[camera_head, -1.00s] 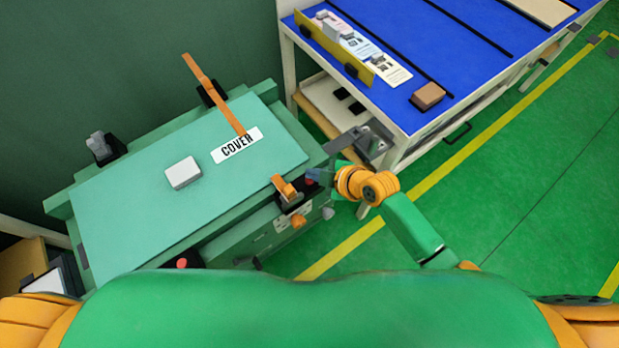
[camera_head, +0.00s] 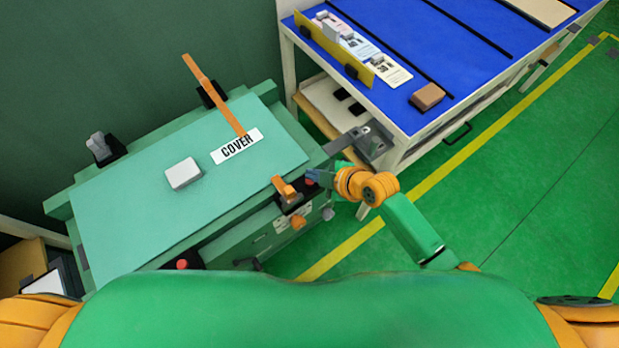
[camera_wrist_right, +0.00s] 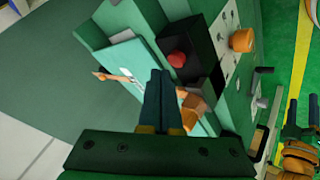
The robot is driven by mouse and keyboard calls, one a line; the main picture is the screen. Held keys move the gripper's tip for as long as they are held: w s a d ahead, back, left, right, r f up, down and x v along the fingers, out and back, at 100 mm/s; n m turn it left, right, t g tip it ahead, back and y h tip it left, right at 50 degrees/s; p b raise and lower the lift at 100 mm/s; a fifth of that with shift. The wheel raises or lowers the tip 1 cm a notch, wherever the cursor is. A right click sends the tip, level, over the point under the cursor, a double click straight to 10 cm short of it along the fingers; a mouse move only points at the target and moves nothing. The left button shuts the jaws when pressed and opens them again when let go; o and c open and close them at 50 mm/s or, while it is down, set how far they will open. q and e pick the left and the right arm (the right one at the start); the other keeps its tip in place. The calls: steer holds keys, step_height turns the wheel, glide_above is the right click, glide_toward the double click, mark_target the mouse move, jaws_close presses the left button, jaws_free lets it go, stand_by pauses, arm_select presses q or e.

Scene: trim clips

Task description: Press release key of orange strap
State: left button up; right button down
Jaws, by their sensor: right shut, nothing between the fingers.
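One orange strap piece (camera_head: 215,95) runs from the back edge of the green case over its lid to the COVER label. Another short orange piece (camera_head: 285,187) stands at a black buckle (camera_head: 291,203) on the near right edge. That buckle shows in the wrist view (camera_wrist_right: 201,45) with its red release key (camera_wrist_right: 176,59). My right gripper (camera_head: 312,176) is shut and empty beside the buckle; in the wrist view its fingertips (camera_wrist_right: 160,74) appear just short of the key. I cannot tell whether they touch. My left gripper is out of view.
A second red key (camera_head: 182,264) sits at the case's near left edge. A white block (camera_head: 183,173) and the COVER label (camera_head: 237,146) are on the lid. An orange knob (camera_head: 299,221) is on the front panel. A blue-topped table (camera_head: 400,60) stands behind right.

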stand_by(0.6)
steer(key=shift+f+b, duration=0.3)
steer(key=shift+f, duration=0.1)
